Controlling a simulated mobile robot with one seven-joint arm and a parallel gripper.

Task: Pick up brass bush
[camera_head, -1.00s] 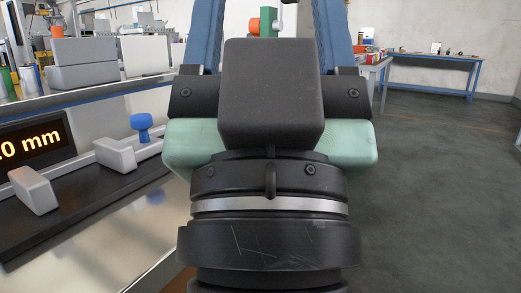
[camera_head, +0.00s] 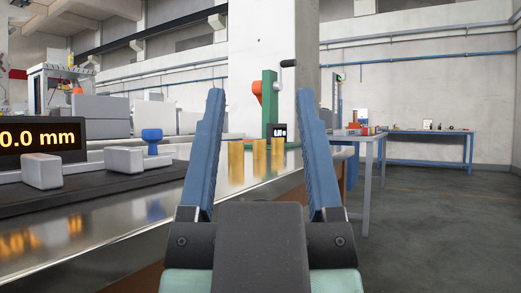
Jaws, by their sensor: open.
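Three brass-coloured cylinders stand upright in a row on the metal bench (camera_head: 150,225): a left one (camera_head: 236,162), a middle one (camera_head: 259,158) and a right one (camera_head: 277,155). I cannot tell which is the brass bush of the task. My gripper (camera_head: 261,96) is open and empty, with its two blue fingers spread wide and pointing forward. The cylinders show in the gap between the fingers, farther away, and nothing touches them. The gripper body hides the bench below them.
A black gauge with grey jaws (camera_head: 124,160), a blue knob (camera_head: 152,140) and a lit display (camera_head: 40,138) are on the left. A green hand-cranked press (camera_head: 270,105) stands behind the cylinders. A blue table (camera_head: 430,137) is at the far right; the floor there is clear.

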